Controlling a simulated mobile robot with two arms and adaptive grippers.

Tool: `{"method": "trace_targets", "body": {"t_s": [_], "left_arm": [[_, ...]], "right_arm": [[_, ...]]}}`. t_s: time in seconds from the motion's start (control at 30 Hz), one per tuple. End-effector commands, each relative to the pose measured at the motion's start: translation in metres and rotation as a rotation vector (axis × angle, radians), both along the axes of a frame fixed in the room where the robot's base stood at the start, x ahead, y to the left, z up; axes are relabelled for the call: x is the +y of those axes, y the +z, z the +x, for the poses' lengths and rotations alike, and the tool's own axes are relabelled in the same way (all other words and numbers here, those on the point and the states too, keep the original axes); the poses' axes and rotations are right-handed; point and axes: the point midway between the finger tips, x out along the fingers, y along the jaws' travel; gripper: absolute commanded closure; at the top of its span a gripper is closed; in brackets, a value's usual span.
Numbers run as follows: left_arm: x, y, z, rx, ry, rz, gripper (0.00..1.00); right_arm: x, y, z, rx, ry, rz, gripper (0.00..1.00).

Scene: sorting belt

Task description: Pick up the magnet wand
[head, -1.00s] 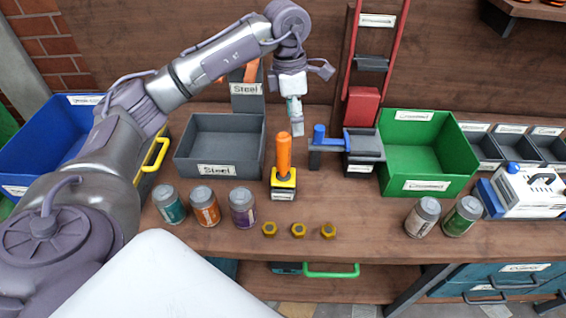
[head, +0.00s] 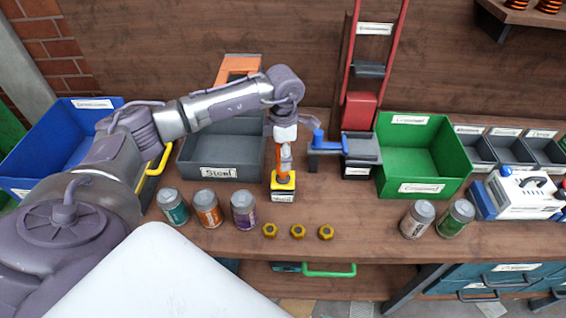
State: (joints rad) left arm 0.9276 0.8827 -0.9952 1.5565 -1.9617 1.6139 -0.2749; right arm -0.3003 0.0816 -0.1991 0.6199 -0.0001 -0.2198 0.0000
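The magnet wand stands upright on the workbench, with an orange handle (head: 278,162) and a yellow collar on a dark, labelled base (head: 283,192). My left gripper (head: 285,165) points straight down at the wand's handle from above. Its fingers overlap the upper handle and hide part of it. Whether they are closed on the handle or only beside it cannot be made out. My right gripper is not in view.
A grey bin labelled Steel (head: 217,172) stands left of the wand, a blue-handled fixture (head: 325,143) right, and a green bin (head: 408,188) farther right. A blue bin (head: 88,103) is far left.

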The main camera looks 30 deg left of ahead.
Motion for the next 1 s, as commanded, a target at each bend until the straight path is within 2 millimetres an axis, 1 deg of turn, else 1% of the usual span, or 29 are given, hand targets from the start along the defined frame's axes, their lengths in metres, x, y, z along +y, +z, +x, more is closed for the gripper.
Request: {"method": "trace_targets", "body": {"t_s": [0.03,0.13,0.37,0.47,0.7,0.77,0.8,1.0], "left_arm": [[0.000,-0.005,0.000,0.001,0.002,0.000,0.32],[0.000,-0.013,0.000,0.000,0.000,0.000,0.32],[0.000,-0.015,0.001,-0.003,0.000,0.000,0.32],[0.000,-0.015,0.001,-0.002,0.000,-0.001,0.47],[0.000,-0.015,0.001,-0.002,0.000,0.001,0.87],[0.000,-0.015,0.001,-0.002,0.000,0.001,0.97],[0.000,-0.015,0.001,-0.002,0.000,0.001,1.00],[0.000,-0.014,0.001,-0.004,0.000,0.000,1.00]], "right_arm": [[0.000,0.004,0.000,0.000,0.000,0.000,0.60],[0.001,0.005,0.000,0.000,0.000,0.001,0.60],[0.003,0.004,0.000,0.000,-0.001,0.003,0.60],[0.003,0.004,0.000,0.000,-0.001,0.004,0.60],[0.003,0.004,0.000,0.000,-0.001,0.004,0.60],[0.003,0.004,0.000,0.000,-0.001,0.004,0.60],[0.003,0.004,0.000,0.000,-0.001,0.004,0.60],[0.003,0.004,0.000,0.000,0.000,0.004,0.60]]}}
